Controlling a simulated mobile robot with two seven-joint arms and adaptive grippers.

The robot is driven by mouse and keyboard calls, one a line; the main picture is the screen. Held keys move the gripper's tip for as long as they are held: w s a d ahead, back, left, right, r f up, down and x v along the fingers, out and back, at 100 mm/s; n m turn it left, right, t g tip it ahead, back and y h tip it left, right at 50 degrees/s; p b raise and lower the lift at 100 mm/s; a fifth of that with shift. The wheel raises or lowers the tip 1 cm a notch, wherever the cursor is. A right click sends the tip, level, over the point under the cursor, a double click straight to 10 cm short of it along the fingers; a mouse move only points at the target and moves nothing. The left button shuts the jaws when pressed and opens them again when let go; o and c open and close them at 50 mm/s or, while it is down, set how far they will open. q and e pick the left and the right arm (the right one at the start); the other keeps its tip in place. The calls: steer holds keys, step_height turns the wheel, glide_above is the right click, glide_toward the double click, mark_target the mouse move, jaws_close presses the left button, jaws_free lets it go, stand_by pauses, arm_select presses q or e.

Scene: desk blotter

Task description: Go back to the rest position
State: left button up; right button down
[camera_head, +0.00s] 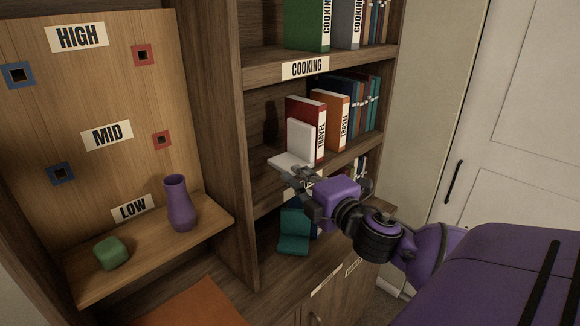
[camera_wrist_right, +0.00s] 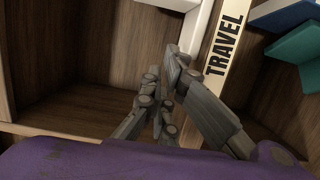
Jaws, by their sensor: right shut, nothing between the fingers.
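My right gripper (camera_head: 297,172) reaches in from the right to the front edge of the middle bookcase shelf. Its fingers are shut together with nothing between them; they also show in the right wrist view (camera_wrist_right: 178,72). Close to the fingertips is a white L-shaped bookend (camera_head: 300,143) standing on that shelf against a red travel book (camera_head: 319,125). I cannot tell whether the fingers touch the bookend. My left gripper is in neither view.
An orange travel book (camera_head: 336,118) and several others stand along the same shelf. Teal books (camera_head: 293,243) sit below, partly hidden by my arm. A purple vase (camera_head: 179,204) and green block (camera_head: 111,252) stand on the left ledge. A cabinet door (camera_head: 520,120) is at right.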

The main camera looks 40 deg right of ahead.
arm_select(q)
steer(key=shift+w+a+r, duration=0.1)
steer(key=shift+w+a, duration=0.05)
arm_select(e)
steer(key=shift+s+a, duration=0.1)
steer(key=shift+s, duration=0.35)
steer(key=s+a+f+m+g+y+p, duration=0.1)
steer(key=s+a+f+m+g, duration=0.2)
steer(key=f, duration=0.6)
steer(key=s+f+m+g, duration=0.1)
steer(key=s+f+m, duration=0.3)
steer(key=f, duration=0.5)
steer(key=s+a+f+m+g+y+p, duration=0.1)
steer(key=s+a+f+m+g, duration=0.1)
steer(key=s+f, duration=0.5)
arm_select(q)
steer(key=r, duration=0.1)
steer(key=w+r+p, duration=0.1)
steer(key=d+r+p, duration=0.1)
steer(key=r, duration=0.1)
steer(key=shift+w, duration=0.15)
arm_select(e)
steer(key=s+a+f+m+g+y, duration=0.1)
steer(key=s+a+f+m+g, duration=0.2)
steer(key=s+a+f, duration=1.2)
steer(key=a+m, duration=0.3)
steer(key=shift+s+a+f+m+y, duration=0.25)
steer(key=shift+m+y, duration=0.05)
